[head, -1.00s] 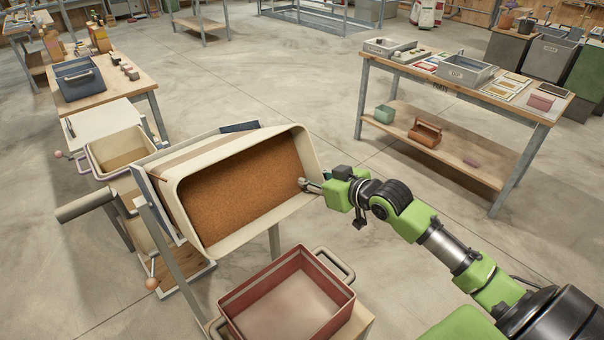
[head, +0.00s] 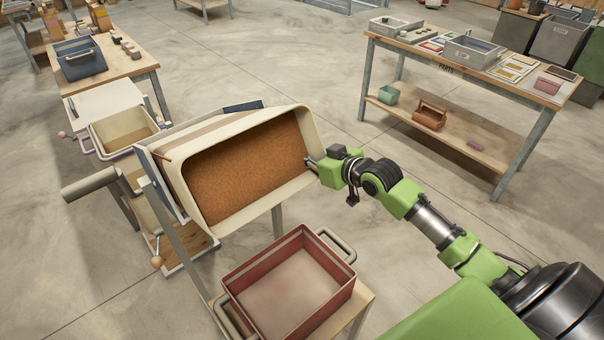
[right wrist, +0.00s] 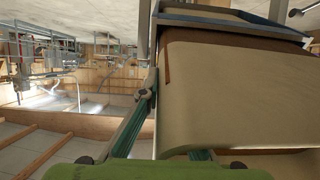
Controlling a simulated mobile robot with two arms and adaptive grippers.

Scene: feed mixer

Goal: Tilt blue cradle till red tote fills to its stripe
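In the right wrist view the bin's cream side (right wrist: 235,95) fills the right. My left gripper is out of view.
The tote stands on a wooden stand (head: 362,297). A parts bench (head: 455,75) with grey trays is at the back right. A wooden table (head: 140,66) with a blue bin is at the back left. Open concrete floor lies between them.

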